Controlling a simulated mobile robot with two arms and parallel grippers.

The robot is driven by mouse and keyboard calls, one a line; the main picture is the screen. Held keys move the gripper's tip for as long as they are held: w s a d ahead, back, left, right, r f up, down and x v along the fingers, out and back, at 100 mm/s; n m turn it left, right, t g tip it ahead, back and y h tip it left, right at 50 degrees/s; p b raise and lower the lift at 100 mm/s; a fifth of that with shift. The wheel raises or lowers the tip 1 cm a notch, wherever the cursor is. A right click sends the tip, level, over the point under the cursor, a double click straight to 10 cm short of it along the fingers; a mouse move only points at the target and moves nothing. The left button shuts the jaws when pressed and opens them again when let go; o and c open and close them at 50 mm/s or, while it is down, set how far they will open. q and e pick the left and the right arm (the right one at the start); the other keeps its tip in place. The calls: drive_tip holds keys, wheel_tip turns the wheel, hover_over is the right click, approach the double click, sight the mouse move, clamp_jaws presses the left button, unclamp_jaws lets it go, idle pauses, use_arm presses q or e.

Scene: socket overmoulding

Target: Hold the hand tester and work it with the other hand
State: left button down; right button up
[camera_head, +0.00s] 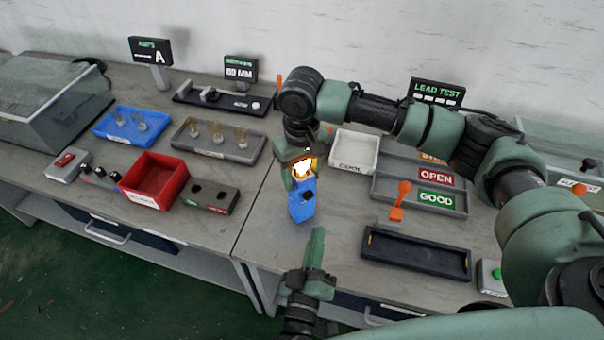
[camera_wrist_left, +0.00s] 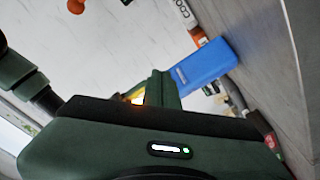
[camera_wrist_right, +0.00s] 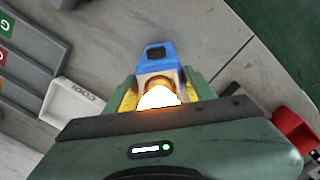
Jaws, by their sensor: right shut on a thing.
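In the right wrist view the tester (camera_wrist_right: 158,62) sits between the two fingers. My left gripper (camera_head: 315,250) is in front of and below the tester, apart from it, its fingers together and empty. The left wrist view shows the blue body (camera_wrist_left: 205,65) just beyond the left fingertips (camera_wrist_left: 163,80).
A red bin (camera_head: 155,181) and blue tray (camera_head: 133,124) stand left. A white COOL tray (camera_head: 354,153), the OPEN and GOOD trays (camera_head: 420,190), an orange-handled lever (camera_head: 398,205) and a dark tray (camera_head: 415,254) stand right. Bare bench surrounds the tester.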

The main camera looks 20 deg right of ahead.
use_arm(q)
drive_tip(key=s+d+r+h, duration=0.1)
drive_tip(key=s+d+r, duration=0.1)
drive_tip(key=d, duration=0.1)
drive_tip(key=w+a, duration=0.1)
drive_tip(key=w, duration=0.7)
drive_tip(key=shift+w+a+n, duration=0.15)
drive_tip(key=shift+a+n, duration=0.15)
idle(1.8)
drive_tip(key=shift+w+a, duration=0.15)
drive_tip(key=shift+w, duration=0.25)
drive_tip(key=shift+s, duration=0.45)
drive_tip(key=s+d, duration=0.1)
drive_tip(key=s, duration=0.5)
drive_tip(key=shift+d, duration=0.3)
